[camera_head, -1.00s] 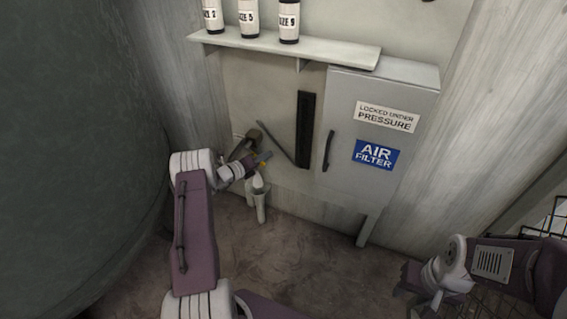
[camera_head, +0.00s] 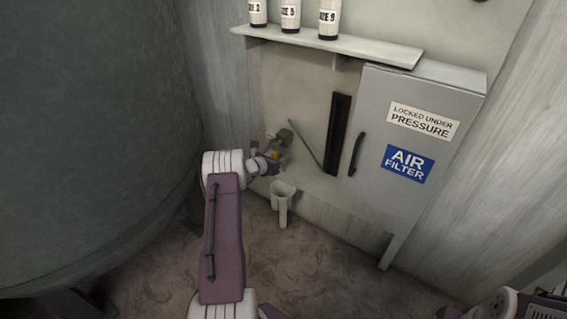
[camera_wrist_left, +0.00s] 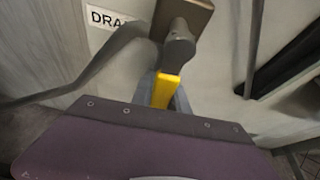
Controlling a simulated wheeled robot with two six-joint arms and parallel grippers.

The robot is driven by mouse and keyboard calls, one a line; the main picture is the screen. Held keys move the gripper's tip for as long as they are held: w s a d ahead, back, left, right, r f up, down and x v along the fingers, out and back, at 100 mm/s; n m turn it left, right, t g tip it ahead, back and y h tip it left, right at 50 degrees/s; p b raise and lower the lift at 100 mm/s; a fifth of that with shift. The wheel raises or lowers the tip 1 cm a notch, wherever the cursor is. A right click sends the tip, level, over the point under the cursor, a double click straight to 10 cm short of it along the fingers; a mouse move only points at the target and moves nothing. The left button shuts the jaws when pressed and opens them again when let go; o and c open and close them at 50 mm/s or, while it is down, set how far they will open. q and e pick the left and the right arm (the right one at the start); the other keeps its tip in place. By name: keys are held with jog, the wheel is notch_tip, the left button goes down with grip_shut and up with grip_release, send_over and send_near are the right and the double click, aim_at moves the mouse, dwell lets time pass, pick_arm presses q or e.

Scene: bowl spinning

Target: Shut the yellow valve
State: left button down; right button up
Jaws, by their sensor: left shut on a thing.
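The yellow valve handle (camera_wrist_left: 167,90) shows in the left wrist view, just beyond my purple gripper body and below a grey valve stem and a brown block. In the head view only a small bit of yellow (camera_head: 275,154) shows at the wall. My left gripper (camera_head: 277,159) is at the valve and shut on the yellow handle; its fingers are mostly hidden behind the gripper body in the wrist view. My right gripper is not clearly in view; only part of my right arm shows at the bottom right of the head view.
A grey air filter cabinet (camera_head: 415,130) stands right of the valve. A dark vertical bar (camera_head: 338,133) and a thin rod are on the wall between. A white funnel-like pipe (camera_head: 283,203) is below the valve. A large dark tank (camera_head: 90,140) fills the left.

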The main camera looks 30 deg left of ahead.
pick_arm(q)
jog(key=shift+a+f+m+y, duration=0.15)
jog(key=shift+a+m+y, duration=0.1)
jog(key=shift+m+y, duration=0.05)
jog(key=shift+a, duration=0.1)
dwell(0.3)
jog(key=c, duration=1.3)
grip_release()
jog(key=shift+r, duration=0.2)
jog(key=p+v, duration=0.3)
jog(key=v, duration=0.6)
jog(key=shift+f+p, duration=0.1)
jog(key=shift+p, duration=0.2)
